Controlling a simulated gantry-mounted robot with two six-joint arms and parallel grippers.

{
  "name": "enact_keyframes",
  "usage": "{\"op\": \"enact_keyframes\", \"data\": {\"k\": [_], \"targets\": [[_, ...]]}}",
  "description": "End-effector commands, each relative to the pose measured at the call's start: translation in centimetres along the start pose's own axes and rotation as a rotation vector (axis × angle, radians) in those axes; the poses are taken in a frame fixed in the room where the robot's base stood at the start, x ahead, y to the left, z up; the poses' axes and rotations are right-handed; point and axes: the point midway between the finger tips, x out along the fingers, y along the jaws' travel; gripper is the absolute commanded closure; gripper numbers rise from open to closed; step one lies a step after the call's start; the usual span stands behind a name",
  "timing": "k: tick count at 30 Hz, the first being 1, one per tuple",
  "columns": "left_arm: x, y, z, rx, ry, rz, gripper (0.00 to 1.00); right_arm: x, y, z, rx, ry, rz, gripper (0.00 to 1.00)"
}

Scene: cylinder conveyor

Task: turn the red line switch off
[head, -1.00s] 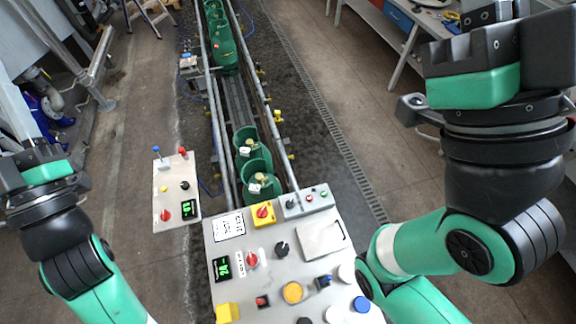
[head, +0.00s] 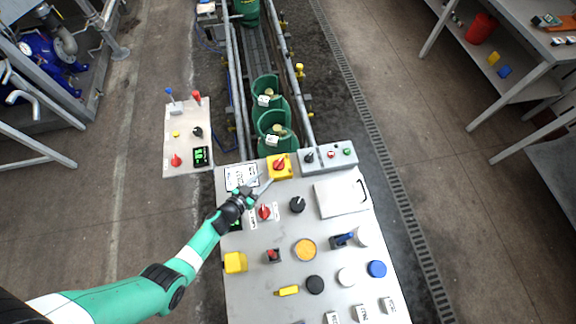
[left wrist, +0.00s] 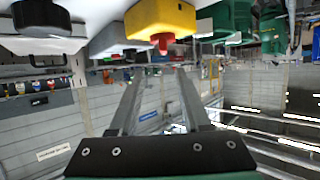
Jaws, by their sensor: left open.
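A yellow box with a red rotary knob (head: 279,164) sits at the back edge of the grey control panel (head: 240,290). A second red knob (head: 264,212) sits on the panel beside white labels, and a third (head: 175,160) is on the small side panel. Which one is the line switch I cannot read. My left gripper (head: 266,186) is open and empty, just front-left of the yellow box. In the left wrist view the red knob (left wrist: 163,42) shows beyond the two parted fingers (left wrist: 160,73), apart from them. My right gripper is out of view.
A black knob (head: 298,204), a lidded plate (head: 341,197) and several buttons stand on the panel. A grey switch box (head: 325,156) adjoins the yellow box. Green cylinders (head: 274,123) stand on the conveyor behind. The side panel (head: 187,140) stands at left.

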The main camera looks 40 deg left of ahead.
Motion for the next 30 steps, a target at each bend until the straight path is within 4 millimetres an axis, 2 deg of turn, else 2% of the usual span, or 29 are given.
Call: {"op": "enact_keyframes", "data": {"k": [1, 5, 8, 11, 18, 21, 25, 30], "targets": [[0.0, -0.3, 0.7, -0.005, -0.003, -0.009, 0.53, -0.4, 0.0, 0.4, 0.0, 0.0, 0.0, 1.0], [0.2, -0.5, 0.4, -0.005, 0.0, -0.012, 0.53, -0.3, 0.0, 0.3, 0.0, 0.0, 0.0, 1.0], [1.0, -0.5, 0.6, -0.005, 0.002, -0.011, 0.53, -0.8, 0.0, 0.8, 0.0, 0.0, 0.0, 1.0], [2.6, -0.6, 0.8, -0.005, 0.003, -0.012, 0.53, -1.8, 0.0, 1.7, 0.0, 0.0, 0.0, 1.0], [8.3, -0.6, 1.0, -0.003, 0.005, -0.011, 0.53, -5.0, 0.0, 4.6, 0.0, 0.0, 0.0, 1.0], [10.1, -0.6, 0.9, -0.004, 0.003, -0.011, 0.53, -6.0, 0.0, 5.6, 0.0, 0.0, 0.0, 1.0], [11.4, -0.7, 0.6, -0.005, 0.003, -0.012, 0.53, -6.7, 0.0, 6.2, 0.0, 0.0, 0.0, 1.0], [11.7, -0.7, 0.3, -0.005, 0.001, -0.012, 0.53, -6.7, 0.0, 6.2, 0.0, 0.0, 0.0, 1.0]]}}
